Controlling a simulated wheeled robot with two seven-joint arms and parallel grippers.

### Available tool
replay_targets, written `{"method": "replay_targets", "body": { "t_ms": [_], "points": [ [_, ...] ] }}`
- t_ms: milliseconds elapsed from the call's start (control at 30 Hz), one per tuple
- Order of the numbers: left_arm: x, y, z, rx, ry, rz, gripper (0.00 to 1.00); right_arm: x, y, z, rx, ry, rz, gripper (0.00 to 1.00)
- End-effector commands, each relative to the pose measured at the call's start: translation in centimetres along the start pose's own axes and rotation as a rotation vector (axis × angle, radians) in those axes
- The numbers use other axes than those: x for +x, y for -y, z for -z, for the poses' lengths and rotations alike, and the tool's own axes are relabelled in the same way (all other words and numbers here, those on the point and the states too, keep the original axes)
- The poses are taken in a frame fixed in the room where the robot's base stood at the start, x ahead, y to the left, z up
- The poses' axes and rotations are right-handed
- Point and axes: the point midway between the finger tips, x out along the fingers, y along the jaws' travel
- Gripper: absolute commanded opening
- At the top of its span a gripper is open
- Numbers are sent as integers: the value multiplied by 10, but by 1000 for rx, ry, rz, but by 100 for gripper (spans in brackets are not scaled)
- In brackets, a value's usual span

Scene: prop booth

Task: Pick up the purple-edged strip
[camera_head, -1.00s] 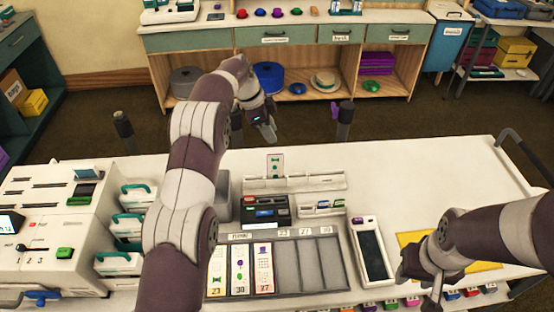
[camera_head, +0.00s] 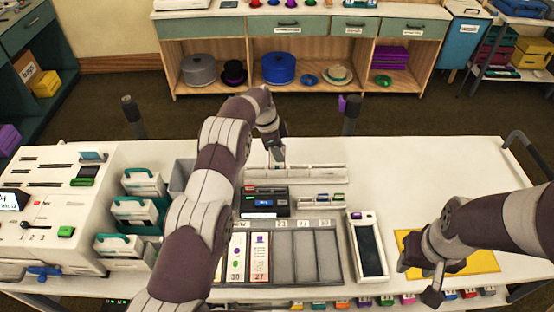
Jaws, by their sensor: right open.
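A tray (camera_head: 327,223) holds narrow card strips. A strip marked 30 (camera_head: 237,258) and a strip marked 27 with a purple hat (camera_head: 260,258) stand in its left slots. My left forearm covers the tray's left end. I cannot make out which strip has a purple edge. My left gripper (camera_head: 278,160) points down at the white rack (camera_head: 320,174) behind the tray, hiding the spot where a small card stood; its jaws are too small to read. My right gripper (camera_head: 424,280) is open and empty, low over the yellow mat (camera_head: 480,262), right of the tray.
A black-screened device (camera_head: 370,250) stands between the tray and the mat. A dark box (camera_head: 264,200) sits between tray and rack. A white machine (camera_head: 50,210) and several teal-handled units (camera_head: 135,212) fill the left. The table's right rear is clear.

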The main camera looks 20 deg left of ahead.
Motion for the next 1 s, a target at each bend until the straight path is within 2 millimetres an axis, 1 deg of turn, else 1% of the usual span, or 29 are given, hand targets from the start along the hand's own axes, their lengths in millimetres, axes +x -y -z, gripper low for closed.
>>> {"method": "replay_targets", "body": {
  "t_ms": [33, 67, 100, 133, 433, 533, 567, 700, 833, 867, 900, 1000],
  "points": [
    [0, 0, 0, 0, 0, 0, 31, 0, 0, 0, 0, 0, 0, 43],
    [0, 0, 0, 0, 0, 0, 21, 0, 0, 0, 0, 0, 0, 43],
    [0, 0, 0, 0, 0, 0, 8, 0, 0, 0, 0, 0, 0, 43],
    [0, 0, 0, 0, 0, 0, 0, 0, 0, 0, 0, 0, 0, 43],
    [0, 0, 0, 0, 0, 0, 0, 0, 0, 0, 0, 0, 0, 43],
    [-8, 1, 2, 1, -1, 3, 0, 5, 0, 0, 0, 0, 0, 43],
    [-12, 1, 4, 1, -1, 4, 0, 7, 0, -1, 0, 0, 0, 43],
    [-45, 1, 12, 2, -1, 6, 0, 19, 0, -2, 0, 0, 0, 43],
    [-75, 1, 21, 1, 0, 3, 0, 24, 0, -3, 0, 0, 0, 43],
    [-90, 0, 25, 0, 0, 1, 0, 7, 0, -1, 0, 2, 0, 43],
    [-95, 0, 26, 0, 0, 0, 0, 1, 0, 0, 0, 0, 0, 43],
    [-99, 0, 27, 0, 0, 0, 0, -3, 0, 1, 0, -1, 0, 43]
  ]
}}
